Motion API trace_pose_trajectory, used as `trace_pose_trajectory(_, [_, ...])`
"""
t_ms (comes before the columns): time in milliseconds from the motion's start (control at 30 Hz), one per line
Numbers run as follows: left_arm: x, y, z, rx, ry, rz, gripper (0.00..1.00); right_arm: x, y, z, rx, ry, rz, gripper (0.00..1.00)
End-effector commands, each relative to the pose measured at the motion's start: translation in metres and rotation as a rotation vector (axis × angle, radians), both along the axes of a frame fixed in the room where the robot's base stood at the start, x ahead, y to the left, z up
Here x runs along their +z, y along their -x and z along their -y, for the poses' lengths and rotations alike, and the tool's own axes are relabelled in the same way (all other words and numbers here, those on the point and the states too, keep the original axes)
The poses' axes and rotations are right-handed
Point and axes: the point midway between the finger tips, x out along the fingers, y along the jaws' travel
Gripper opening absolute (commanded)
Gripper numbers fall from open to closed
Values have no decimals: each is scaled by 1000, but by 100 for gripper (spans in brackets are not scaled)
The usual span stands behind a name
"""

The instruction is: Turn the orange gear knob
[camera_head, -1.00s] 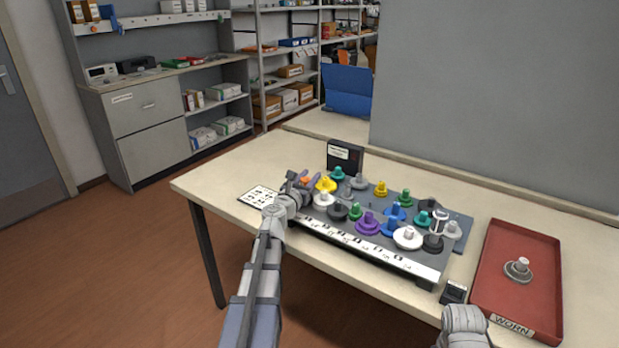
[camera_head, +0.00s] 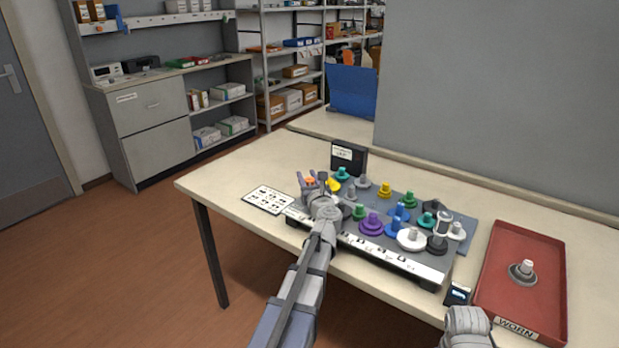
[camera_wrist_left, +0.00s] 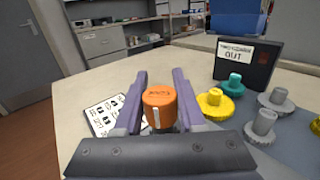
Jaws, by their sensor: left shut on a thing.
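The orange gear knob (camera_wrist_left: 160,107) stands between the two purple-grey fingers of my left gripper (camera_wrist_left: 162,98) in the left wrist view. The gripper is shut on it from both sides. The knob's top shows a dark marking, and a pale line runs down its side. In the head view the orange knob (camera_head: 310,181) shows at the back left end of the gear board (camera_head: 460,222), among the left gripper's fingers (camera_head: 313,181). The knob's base is hidden by the gripper. Part of my right arm shows at the bottom right; its fingers are out of view.
A yellow gear (camera_wrist_left: 215,104) and a teal gear (camera_wrist_left: 232,85) stand close right of the gripper. A black box marked OUT (camera_wrist_left: 246,62) is behind them. A printed card (camera_head: 269,200) lies left of the board. A red WORN tray (camera_head: 490,268) holds a grey gear.

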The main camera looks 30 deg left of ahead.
Motion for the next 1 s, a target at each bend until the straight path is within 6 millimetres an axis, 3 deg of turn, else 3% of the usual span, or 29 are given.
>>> trace_pose_trajectory(500, [0, 5, -5, 323, 0, 0, 0, 0, 0, 0, 0, 0, 0, 50])
trace_pose_trajectory(1000, [0, 9, -7, 389, 0, 0, 0, 0, 0, 0, 0, 0, 0, 50])
